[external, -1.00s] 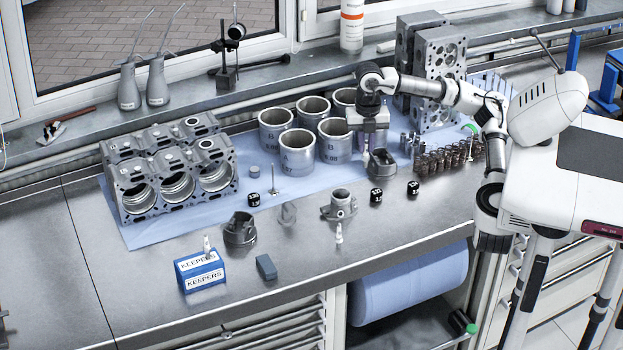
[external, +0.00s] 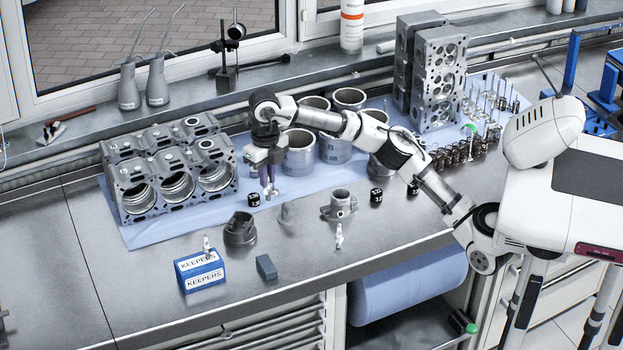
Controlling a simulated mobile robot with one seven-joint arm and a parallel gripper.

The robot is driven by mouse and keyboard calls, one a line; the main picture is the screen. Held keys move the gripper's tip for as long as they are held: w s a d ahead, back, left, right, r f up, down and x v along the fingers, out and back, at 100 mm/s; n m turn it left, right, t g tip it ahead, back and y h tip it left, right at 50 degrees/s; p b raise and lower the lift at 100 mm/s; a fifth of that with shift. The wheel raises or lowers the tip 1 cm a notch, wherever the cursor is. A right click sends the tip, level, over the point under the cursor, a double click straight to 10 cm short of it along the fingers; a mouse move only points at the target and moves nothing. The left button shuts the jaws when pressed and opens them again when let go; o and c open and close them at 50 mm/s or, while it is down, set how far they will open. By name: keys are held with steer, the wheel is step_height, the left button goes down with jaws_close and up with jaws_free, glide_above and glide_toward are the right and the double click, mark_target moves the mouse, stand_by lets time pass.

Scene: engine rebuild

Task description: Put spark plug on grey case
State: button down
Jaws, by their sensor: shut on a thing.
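My gripper (external: 267,180) points down over the blue mat, right of the engine block. It is shut on a small, slim thing that looks like a spark plug; the fingers and the upright valve beside them make it hard to make out. A small grey case (external: 266,267) lies on the bare bench, nearer the front and below my gripper in the picture. A white spark plug (external: 338,236) stands on the bench to the right. Another white plug-like piece (external: 207,245) stands at the blue KEEPERS box.
The engine block (external: 170,180) stands left of my gripper. Cylinder liners (external: 299,155) stand behind it. A black number cube (external: 253,200), dark housing (external: 240,230), clear piece (external: 287,214) and metal flange (external: 340,203) lie between mat and case. The KEEPERS box (external: 200,272) is left of the case.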

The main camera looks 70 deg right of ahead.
steer(key=shift+n, duration=0.3)
steer(key=a+f, duration=0.1)
steer(key=f, duration=0.5)
steer(key=a+f+p, duration=0.1)
steer(key=f, duration=1.2)
steer(key=shift+w+a+f, duration=0.1)
steer(key=shift+a+f, duration=0.25)
steer(key=shift+a, duration=0.05)
steer(key=shift+f, duration=0.1)
steer(key=shift+f, duration=0.15)
steer(key=c, duration=1.5)
jaws_free()
steer(key=shift+o, duration=0.2)
step_height(320, 180, up, 12)
steer(key=b, duration=0.1)
steer(key=shift+r, duration=0.25)
